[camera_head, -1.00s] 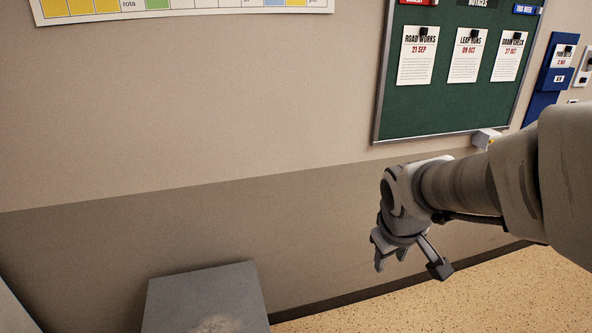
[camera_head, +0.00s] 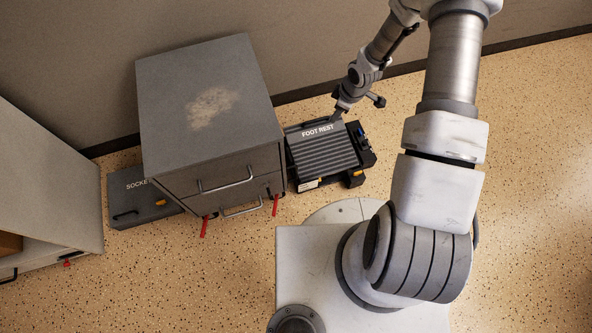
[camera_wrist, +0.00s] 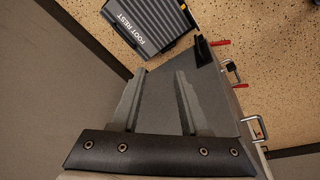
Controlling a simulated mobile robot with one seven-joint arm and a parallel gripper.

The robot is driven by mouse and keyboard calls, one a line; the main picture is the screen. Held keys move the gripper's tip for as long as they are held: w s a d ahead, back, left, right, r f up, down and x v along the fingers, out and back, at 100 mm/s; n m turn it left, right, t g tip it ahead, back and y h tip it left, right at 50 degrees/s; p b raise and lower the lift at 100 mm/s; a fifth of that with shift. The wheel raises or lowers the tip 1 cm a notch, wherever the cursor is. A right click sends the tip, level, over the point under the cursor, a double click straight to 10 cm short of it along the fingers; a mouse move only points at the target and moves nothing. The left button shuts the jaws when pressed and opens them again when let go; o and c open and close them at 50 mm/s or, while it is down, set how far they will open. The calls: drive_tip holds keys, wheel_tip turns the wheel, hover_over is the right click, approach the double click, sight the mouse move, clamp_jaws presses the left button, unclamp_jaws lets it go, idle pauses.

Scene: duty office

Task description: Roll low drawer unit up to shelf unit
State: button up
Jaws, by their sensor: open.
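The low drawer unit (camera_head: 205,95) is a grey cabinet with a pale worn patch on top. Its front has two drawers with bar handles, and red levers stick out at its bottom front corners. My gripper (camera_head: 338,115) is to the right of the unit near the wall, above the foot rest. In the wrist view my gripper (camera_wrist: 160,74) has its two fingers apart with nothing held, and a grey side of the drawer unit (camera_wrist: 162,108) shows behind them. I cannot tell whether they touch it. No shelf unit shows clearly.
A ridged foot rest (camera_head: 322,152) lies close to the unit's right side. A flat grey box marked "SOCKET" (camera_head: 142,200) lies at its left. Another grey unit (camera_head: 45,180) with an open front stands at the left edge. The floor on the right is clear.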

drive_tip(key=s+a+f+n+y+b, duration=0.1)
drive_tip(key=s+a+f, duration=0.2)
drive_tip(key=f, duration=0.6)
drive_tip(key=s+a+f+n+y+b, duration=0.1)
drive_tip(key=s+a+f+y+b, duration=0.2)
drive_tip(key=f, duration=0.6)
drive_tip(key=h+b, duration=0.1)
drive_tip(key=b, duration=0.4)
hover_over(296, 178)
drive_tip(key=shift+g, duration=0.4)
drive_tip(key=f, duration=1.5)
drive_tip(key=shift+w+f, duration=0.2)
drive_tip(key=shift+w, duration=0.1)
clamp_jaws()
